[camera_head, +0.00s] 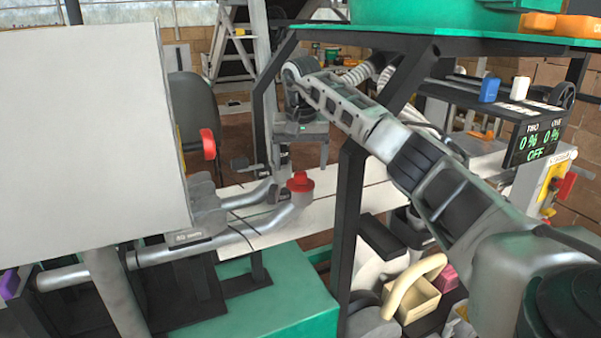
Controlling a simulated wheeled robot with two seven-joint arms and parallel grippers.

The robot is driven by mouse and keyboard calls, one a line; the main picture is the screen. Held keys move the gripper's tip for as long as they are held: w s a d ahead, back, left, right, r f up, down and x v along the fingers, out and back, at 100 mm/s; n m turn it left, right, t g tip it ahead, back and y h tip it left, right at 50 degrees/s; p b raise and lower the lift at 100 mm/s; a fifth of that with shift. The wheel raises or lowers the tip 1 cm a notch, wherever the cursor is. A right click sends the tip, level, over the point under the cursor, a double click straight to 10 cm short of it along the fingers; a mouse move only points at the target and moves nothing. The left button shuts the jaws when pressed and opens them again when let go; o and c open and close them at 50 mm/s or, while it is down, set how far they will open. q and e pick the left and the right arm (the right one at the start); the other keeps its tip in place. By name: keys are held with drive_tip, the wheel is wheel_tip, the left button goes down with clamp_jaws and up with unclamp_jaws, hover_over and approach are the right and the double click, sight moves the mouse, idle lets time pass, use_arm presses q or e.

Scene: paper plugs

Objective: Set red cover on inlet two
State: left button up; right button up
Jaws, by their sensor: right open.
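A red cover (300,182) sits on the upturned end of a grey pipe (272,233) near the middle of the head view. Whether this pipe is inlet two cannot be read from here. My right arm comes in from the right, and its wrist bends down above the pipes. My right gripper (282,165) is open, small and dark, just above and left of the red cover. Contact between its fingers and the cover cannot be made out. A second red part (208,143) shows at the right edge of the large white panel. My left gripper is not in view.
A large white panel (80,130) fills the left. A dark post (347,220) and a green-topped frame (400,38) stand close to my right arm. A display (538,137) reads TWO and ONE, 0 % each, OFF. A green base (260,310) lies below the pipes.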

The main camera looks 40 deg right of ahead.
sight(300, 188)
wheel_tip(300, 188, up, 9)
drive_tip(key=s, duration=0.1)
drive_tip(key=shift+a+r, duration=0.15)
drive_tip(key=shift+a, duration=0.3)
